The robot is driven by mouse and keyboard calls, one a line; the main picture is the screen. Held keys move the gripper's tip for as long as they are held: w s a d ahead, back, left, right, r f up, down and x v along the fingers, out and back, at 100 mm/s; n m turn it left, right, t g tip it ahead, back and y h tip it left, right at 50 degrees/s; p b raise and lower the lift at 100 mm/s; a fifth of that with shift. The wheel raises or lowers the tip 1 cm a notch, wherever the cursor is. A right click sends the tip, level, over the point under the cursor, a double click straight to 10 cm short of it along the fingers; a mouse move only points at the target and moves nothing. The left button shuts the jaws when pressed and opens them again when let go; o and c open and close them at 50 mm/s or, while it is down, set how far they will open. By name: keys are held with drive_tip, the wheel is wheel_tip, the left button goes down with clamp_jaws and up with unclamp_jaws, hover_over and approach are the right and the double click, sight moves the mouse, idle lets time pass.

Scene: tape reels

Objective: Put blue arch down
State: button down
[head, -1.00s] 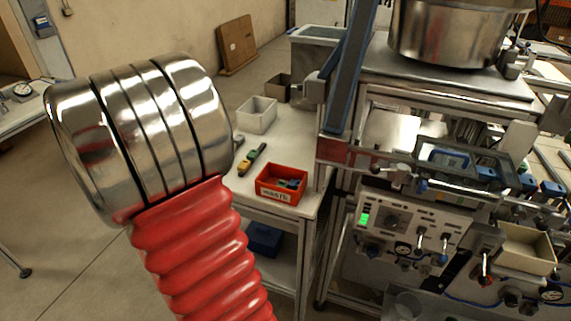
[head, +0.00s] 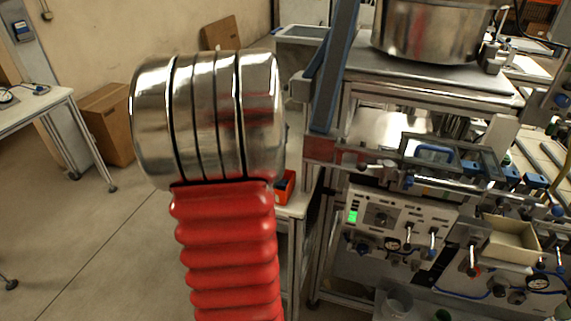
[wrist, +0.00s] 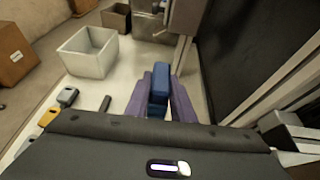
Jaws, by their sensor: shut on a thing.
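The blue arch (wrist: 160,84) is held between the purple fingers of my gripper (wrist: 159,92) in the wrist view. It sticks out past the fingertips, and its lower part is hidden between them. My gripper is shut on it, above or beside a pale table top; the height is unclear. In the head view my arm's metal and red ribbed part hides the gripper and the held piece.
A pale open bin (wrist: 88,52) stands on the table, with a darker bin (wrist: 117,18) behind. Small yellow and grey pieces (wrist: 49,115) lie at left. A dark panel (wrist: 262,50) rises at right. A red bin (head: 285,187) is mostly hidden behind my arm.

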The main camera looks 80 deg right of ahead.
drive_tip(key=s, duration=0.2)
drive_tip(key=shift+s+d+r, duration=0.15)
drive_tip(key=shift+s+d, duration=0.15)
drive_tip(key=shift+d, duration=0.1)
drive_tip(key=shift+f, duration=3.1)
drive_tip(key=shift+f, duration=1.9)
drive_tip(key=c, duration=1.5)
unclamp_jaws()
drive_tip(key=shift+f, duration=0.1)
drive_tip(key=shift+c, duration=0.2)
